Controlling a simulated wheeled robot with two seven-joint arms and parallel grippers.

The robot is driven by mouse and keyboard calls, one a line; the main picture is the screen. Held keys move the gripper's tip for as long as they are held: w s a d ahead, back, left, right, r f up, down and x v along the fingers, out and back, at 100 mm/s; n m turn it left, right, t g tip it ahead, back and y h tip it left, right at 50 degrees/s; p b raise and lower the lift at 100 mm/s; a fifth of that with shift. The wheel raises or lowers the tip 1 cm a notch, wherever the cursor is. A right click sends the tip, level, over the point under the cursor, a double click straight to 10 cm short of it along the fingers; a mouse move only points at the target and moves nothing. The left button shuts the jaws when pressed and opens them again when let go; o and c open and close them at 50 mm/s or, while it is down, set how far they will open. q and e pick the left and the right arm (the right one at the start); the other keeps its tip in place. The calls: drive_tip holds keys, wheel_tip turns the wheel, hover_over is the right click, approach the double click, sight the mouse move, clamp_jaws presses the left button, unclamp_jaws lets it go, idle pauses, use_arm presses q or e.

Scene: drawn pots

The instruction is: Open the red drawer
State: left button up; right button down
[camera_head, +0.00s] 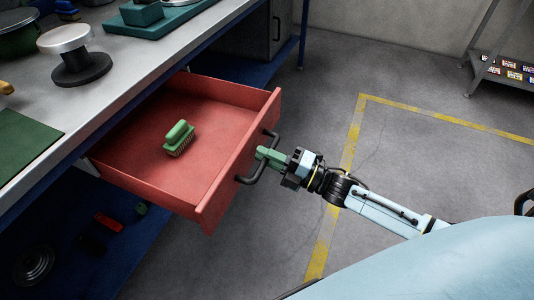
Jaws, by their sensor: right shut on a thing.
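The red drawer (215,107) hangs under the workbench and is pulled well out, with its inside in view. A green brush (179,138) lies in it. The drawer's black handle (250,179) is on its front face. My right gripper (264,154) is shut on the middle of the handle, and its arm reaches in from the lower right. The fingertips are partly hidden at the handle. My left gripper is not in view.
The workbench top (110,98) carries a black knob-like stand with a silver top (72,55), a teal tray (165,20) and a green mat (22,143). A lower blue shelf (135,250) holds small items. Grey floor with yellow lines is open at right; a rack (500,70) stands far right.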

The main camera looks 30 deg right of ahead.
drive_tip(key=c, duration=1.5)
unclamp_jaws()
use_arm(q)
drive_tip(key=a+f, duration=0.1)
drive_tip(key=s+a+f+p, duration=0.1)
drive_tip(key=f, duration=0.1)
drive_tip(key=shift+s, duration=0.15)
use_arm(e)
drive_tip(key=v, duration=1.3)
drive_tip(key=shift+s+d, duration=0.2)
use_arm(q)
drive_tip(key=shift+p, duration=0.3)
